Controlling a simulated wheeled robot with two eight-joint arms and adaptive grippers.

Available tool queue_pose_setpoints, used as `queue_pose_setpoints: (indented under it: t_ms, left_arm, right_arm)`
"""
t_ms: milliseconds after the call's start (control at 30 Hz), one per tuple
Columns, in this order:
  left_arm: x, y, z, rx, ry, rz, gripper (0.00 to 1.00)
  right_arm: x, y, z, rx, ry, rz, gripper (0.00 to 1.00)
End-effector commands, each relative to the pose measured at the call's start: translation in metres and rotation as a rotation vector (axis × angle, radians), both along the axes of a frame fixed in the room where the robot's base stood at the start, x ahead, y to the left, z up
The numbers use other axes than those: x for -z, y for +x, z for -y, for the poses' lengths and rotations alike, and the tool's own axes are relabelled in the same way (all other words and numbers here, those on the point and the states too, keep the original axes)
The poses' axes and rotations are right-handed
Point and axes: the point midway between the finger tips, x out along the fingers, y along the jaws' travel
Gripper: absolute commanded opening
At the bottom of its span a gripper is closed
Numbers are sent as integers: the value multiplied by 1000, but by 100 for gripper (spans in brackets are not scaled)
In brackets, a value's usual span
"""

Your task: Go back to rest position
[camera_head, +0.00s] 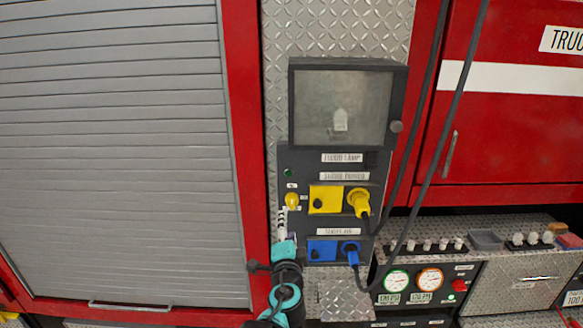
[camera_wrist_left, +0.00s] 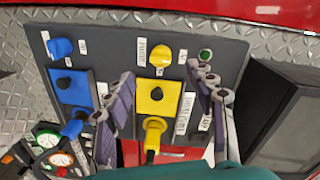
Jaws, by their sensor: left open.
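My left gripper (camera_head: 283,213) comes up from the bottom of the head view, at the left edge of the dark control panel (camera_head: 289,161). In the left wrist view its two fingers (camera_wrist_left: 160,70) are spread apart with nothing between them, in front of the panel. The yellow plug (camera_head: 358,203) is in its yellow socket plate (camera_head: 325,200); the plug also shows in the wrist view (camera_wrist_left: 154,130). The yellow knob (camera_head: 292,200) is just above the fingertips in the head view. The blue plug (camera_head: 350,252) is at the blue plate (camera_head: 322,250). My right gripper is not in view.
A glass-fronted lamp box (camera_head: 342,108) sticks out above the panel. Dark hoses (camera_head: 425,130) hang to the right. A gauge panel (camera_head: 412,285) and a ledge with small knobs (camera_head: 430,244) are at the lower right. A grey roller shutter (camera_head: 110,150) fills the left.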

Motion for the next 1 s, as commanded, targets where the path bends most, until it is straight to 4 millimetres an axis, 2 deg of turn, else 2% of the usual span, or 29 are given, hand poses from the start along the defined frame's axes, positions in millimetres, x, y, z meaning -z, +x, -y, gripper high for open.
queue_pose_setpoints:
  t_ms: [67,167,200,300,400,500,600,700,833,1000]
  left_arm:
    - [5,-9,-28,-56,-60,-37,55]
    - [20,-33,-79,-166,-194,-122,55]
    - [30,-47,-101,-217,-260,-165,55]
    - [60,-91,-147,-346,-438,-282,55]
    - [95,-141,-176,-455,-619,-400,55]
    - [129,-191,-187,-540,-796,-516,55]
    - [157,-233,-184,-592,-945,-614,55]
    - [174,-260,-176,-617,-1055,-682,55]
    - [183,-277,-167,-626,-1129,-730,55]
    - [184,-280,-165,-627,-1145,-742,55]
  right_arm:
    - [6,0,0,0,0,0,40]
    - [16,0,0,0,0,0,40]
    - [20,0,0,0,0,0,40]
    - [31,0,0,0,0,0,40]
    - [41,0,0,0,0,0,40]
    - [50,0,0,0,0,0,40]
    - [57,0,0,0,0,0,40]
    - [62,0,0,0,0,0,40]
    - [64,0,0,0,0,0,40]
    - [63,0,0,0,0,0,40]
